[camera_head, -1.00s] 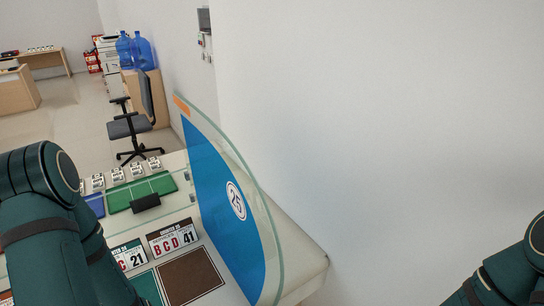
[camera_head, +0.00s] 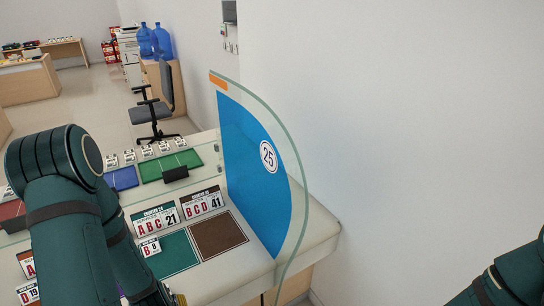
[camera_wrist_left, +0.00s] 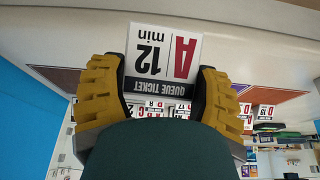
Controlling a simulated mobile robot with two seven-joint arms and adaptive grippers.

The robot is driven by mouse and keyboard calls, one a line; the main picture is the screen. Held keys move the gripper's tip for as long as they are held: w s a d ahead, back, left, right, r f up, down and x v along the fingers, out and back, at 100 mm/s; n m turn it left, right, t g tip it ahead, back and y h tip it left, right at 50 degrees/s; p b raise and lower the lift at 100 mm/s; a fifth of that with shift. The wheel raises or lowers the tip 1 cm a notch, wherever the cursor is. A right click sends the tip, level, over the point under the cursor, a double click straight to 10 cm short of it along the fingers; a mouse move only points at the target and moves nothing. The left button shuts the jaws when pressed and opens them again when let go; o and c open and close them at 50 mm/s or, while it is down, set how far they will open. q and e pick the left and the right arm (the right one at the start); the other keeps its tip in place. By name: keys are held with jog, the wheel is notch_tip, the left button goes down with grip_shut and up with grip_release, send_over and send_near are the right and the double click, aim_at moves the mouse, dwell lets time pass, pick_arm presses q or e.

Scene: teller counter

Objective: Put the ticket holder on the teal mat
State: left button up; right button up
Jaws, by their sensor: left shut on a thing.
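A white ticket holder (camera_wrist_left: 161,55) marked "A 12 min" and "Queue ticket" is between the yellow-padded fingers of my left gripper (camera_wrist_left: 158,92) in the left wrist view. The gripper is shut on it, and the holder appears upside down in that picture. In the head view the teal mat (camera_head: 174,256) lies on the counter just right of my left forearm, which covers its surroundings on the left.
A brown mat (camera_head: 220,236) adjoins the teal mat on the right. Counter signs marked 21 (camera_head: 156,219) and 41 (camera_head: 203,202) stand behind the mats. A small "B 8" sign (camera_head: 150,247) stands at the teal mat's left edge. A blue-and-clear divider (camera_head: 250,190) rises at the right.

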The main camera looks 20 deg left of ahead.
pick_arm(q)
jog(key=w+d+r+m+h+b, duration=0.1)
jog(key=w+d+r+m+b, duration=0.1)
jog(key=w+d+m, duration=0.2)
jog(key=w+d+r+m+t+h+b, duration=0.1)
jog(key=w+d+m, duration=0.4)
jog(key=w+d, duration=0.5)
jog(key=d+r+h+b, duration=0.1)
jog(key=d+b, duration=0.1)
jog(key=d, duration=0.5)
jog(key=shift+d, duration=0.35)
pick_arm(e)
notch_tip(320, 180, down, 6)
jog(key=shift+a+r, duration=0.1)
pick_arm(q)
jog(key=shift+w+a, duration=0.15)
